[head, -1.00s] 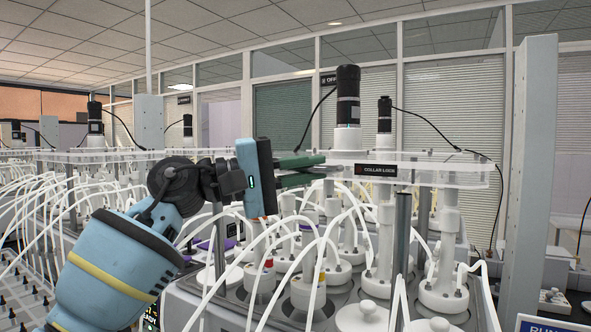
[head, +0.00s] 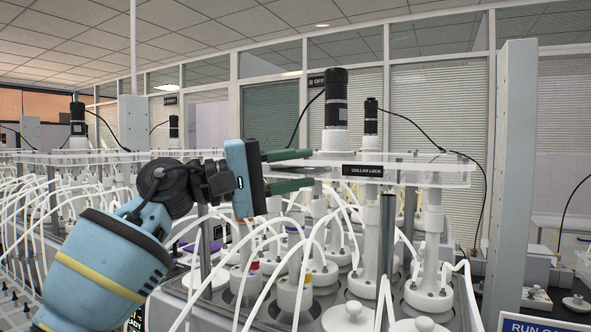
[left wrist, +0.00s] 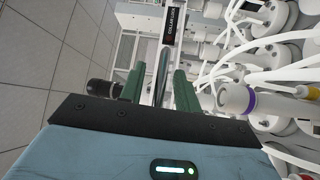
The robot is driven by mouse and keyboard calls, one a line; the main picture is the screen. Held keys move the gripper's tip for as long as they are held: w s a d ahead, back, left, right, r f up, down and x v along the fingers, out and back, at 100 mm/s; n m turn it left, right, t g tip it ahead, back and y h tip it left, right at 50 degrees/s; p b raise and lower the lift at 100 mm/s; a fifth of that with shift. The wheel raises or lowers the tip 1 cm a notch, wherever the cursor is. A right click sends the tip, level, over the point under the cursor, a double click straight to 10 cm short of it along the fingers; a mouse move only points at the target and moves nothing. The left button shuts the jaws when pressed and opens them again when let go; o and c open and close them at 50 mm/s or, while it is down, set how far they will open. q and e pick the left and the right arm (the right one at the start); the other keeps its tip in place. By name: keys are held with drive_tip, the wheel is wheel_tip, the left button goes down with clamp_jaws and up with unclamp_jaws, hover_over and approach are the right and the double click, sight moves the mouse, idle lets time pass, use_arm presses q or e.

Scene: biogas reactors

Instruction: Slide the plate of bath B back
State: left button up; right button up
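The clear, white-edged plate (head: 420,168) with a black COLLAR LOCK label (head: 362,170) lies level above the bath, around the tall white tubes. My left gripper (head: 299,170) is at the plate's left end. Its two green fingers are apart, one above and one below the level of the plate's end. In the left wrist view, the left gripper (left wrist: 158,88) shows a gap on both sides of a thin grey strip between its fingers. The label (left wrist: 169,29) shows beyond the fingertips. I cannot tell which bath letter this is. My right gripper is out of view.
Curved white hoses (head: 310,240) and white capped vessels crowd the bath below the gripper. A black-topped motor (head: 336,100) rises above the plate. A grey upright column (head: 508,180) stands at the right. The air above the plate is mostly clear.

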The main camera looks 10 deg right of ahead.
use_arm(q)
drive_tip(key=b+v, duration=0.1)
drive_tip(key=v, duration=0.6)
drive_tip(key=shift+a+b, duration=0.3)
drive_tip(key=shift+a, duration=0.1)
drive_tip(key=shift+f, duration=0.1)
